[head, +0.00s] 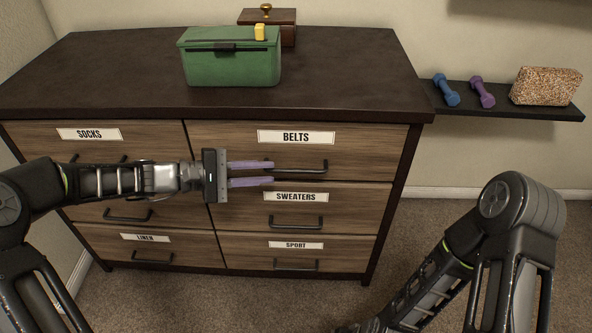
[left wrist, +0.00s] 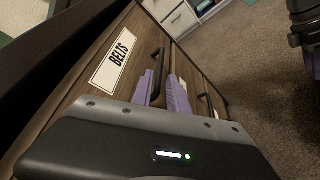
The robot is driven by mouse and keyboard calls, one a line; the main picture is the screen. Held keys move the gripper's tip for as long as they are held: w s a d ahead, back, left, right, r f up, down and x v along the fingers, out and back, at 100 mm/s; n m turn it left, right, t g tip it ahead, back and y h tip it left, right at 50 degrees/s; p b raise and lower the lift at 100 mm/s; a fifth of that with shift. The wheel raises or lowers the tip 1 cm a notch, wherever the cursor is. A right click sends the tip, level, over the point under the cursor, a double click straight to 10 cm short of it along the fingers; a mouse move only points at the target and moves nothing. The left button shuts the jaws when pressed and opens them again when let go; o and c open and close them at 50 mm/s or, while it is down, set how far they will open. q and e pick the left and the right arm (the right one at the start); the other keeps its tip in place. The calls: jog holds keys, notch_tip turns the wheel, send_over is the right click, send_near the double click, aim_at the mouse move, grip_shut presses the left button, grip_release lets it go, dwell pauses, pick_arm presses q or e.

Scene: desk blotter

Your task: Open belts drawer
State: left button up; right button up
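The belts drawer (head: 225,150) is the top right drawer of the dresser, with a white BELTS label (head: 296,137) and a dark bar handle (head: 312,169). It is closed flush with the front. The label also shows in the left wrist view (left wrist: 114,61), as does the handle (left wrist: 157,80). My left gripper (head: 271,173) is open, its two purple fingers apart, at the left end of the handle. In the left wrist view the handle appears between the fingers; contact cannot be told. My right arm shows at lower right, its gripper out of view.
The sweaters drawer (head: 345,208) lies directly below, its label (head: 296,197) close under the fingers. Socks (head: 140,143), linen and sport drawers are closed. A green box (head: 232,70) stands on the dresser. A wall shelf (head: 540,112) at right holds dumbbells. Carpet in front is clear.

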aim_at(288, 171)
pick_arm(q)
jog(key=b+x, duration=0.2)
jog(key=x, duration=0.5)
jog(key=shift+w+d+f, duration=0.15)
jog(key=shift+d, duration=0.2)
jog(key=shift+c, duration=0.4)
grip_shut()
dwell(0.8)
